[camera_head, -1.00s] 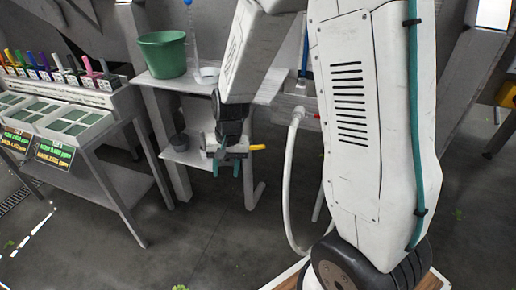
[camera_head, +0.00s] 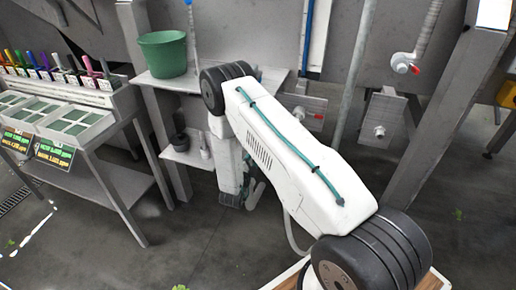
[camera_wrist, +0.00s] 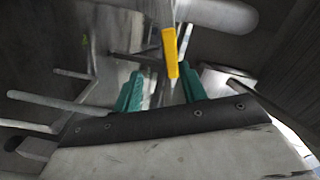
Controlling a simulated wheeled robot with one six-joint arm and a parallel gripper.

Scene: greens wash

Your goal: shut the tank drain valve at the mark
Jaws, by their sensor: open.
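A yellow lever (camera_wrist: 170,52), which looks like the valve's handle, hangs down at the upper middle of the wrist view. Its lower end lies between the two teal fingertips of my gripper (camera_wrist: 160,72) in the picture. The fingers are apart; I cannot tell whether either touches the lever. In the head view my arm hides the yellow lever, and my gripper is mostly hidden low behind the arm. A grey plate with a fitting and a small red mark (camera_head: 319,116) shows just right of the arm. The valve body and its stop mark are not clear.
A green tub (camera_head: 163,54) stands on a grey shelf table behind my arm. A red-ended tap (camera_head: 405,66) and another plate with a fitting (camera_head: 379,131) are at the right. A bench with coloured-handled tools (camera_head: 60,95) is at the left. The floor between is clear.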

